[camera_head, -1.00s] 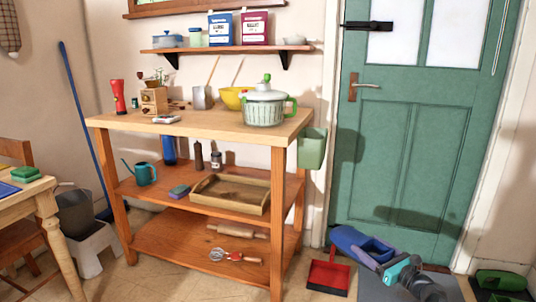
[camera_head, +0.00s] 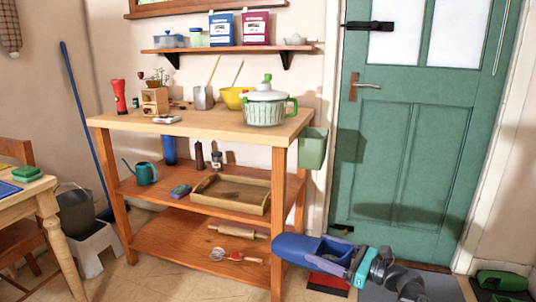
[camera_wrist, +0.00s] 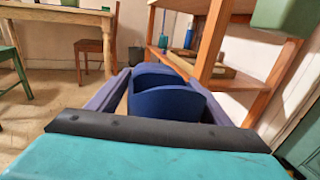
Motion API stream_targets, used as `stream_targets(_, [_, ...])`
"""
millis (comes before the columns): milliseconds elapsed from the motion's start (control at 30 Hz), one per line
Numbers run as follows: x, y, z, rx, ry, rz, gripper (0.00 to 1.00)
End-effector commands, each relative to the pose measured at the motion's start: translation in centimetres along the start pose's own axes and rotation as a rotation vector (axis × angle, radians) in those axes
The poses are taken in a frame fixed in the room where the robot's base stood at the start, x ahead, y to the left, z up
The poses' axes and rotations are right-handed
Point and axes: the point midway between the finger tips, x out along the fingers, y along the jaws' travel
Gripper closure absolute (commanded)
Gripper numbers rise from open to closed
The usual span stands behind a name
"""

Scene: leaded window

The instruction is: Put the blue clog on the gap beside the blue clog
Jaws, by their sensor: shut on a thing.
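A blue clog (camera_head: 298,249) is held off the floor in my gripper (camera_head: 352,258), in front of the shelf bench's right front leg in the head view. Its toe points left. In the wrist view the clog (camera_wrist: 165,104) sits between the two purple fingers of my gripper (camera_wrist: 160,95), which are shut on it. I cannot make out a second blue clog or the gap beside it in either view.
A red dustpan (camera_head: 328,283) lies on the floor beneath the held clog. A grey mat (camera_head: 440,287) lies before the green door (camera_head: 405,150). Green footwear (camera_head: 500,282) sits at the far right. The wooden bench (camera_head: 205,127) stands close on the left.

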Motion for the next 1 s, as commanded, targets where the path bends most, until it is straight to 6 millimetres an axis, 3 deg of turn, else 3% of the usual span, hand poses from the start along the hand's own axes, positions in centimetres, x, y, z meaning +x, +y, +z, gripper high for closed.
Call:
stream_targets(33, [0.0,-0.2,1.0,-0.001,-0.004,-0.005,0.77])
stream_targets(1000, [0.0,-0.4,9.1,0.000,-0.003,-0.006,0.77])
